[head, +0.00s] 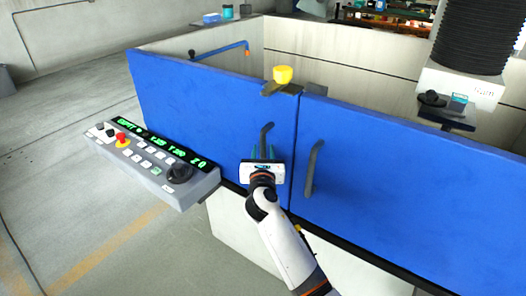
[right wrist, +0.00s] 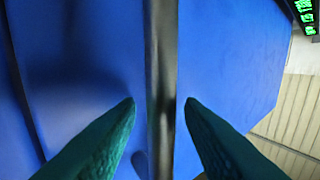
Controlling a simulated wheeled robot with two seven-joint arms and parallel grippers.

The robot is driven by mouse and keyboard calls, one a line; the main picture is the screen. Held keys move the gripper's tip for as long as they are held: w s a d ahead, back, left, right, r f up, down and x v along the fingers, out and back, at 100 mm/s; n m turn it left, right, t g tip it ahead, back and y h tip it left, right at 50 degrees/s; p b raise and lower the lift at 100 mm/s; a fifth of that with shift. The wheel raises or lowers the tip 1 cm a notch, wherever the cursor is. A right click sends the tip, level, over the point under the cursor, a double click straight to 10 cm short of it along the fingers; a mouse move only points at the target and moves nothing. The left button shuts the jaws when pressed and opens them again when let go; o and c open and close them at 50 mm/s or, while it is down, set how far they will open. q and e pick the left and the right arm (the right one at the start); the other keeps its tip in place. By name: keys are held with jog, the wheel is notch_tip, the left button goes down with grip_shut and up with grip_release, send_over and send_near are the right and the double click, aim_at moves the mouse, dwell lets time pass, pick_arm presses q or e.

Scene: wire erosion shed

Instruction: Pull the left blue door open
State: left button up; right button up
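The left blue door (head: 205,100) stands upright beside the right blue door (head: 400,165), with a narrow seam between them. The left door's dark bar handle (head: 266,134) is partly hidden behind my right gripper (head: 263,155). In the right wrist view the handle (right wrist: 162,70) runs upright between the two green fingertips of my right gripper (right wrist: 160,104). The fingers are open, one on each side of the handle, with a gap on both sides. The right door has its own dark handle (head: 314,168). My left gripper is not in view.
A grey control panel (head: 150,160) with a red button juts out in front of the left door. A yellow knob (head: 283,75) sits on a bracket atop the seam. A black bellows column (head: 475,35) stands behind the right door. Open floor lies at left.

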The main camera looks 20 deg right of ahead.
jog(key=shift+w+d, duration=0.1)
jog(key=shift+w, duration=0.3)
jog(key=shift+c, duration=0.4)
grip_shut()
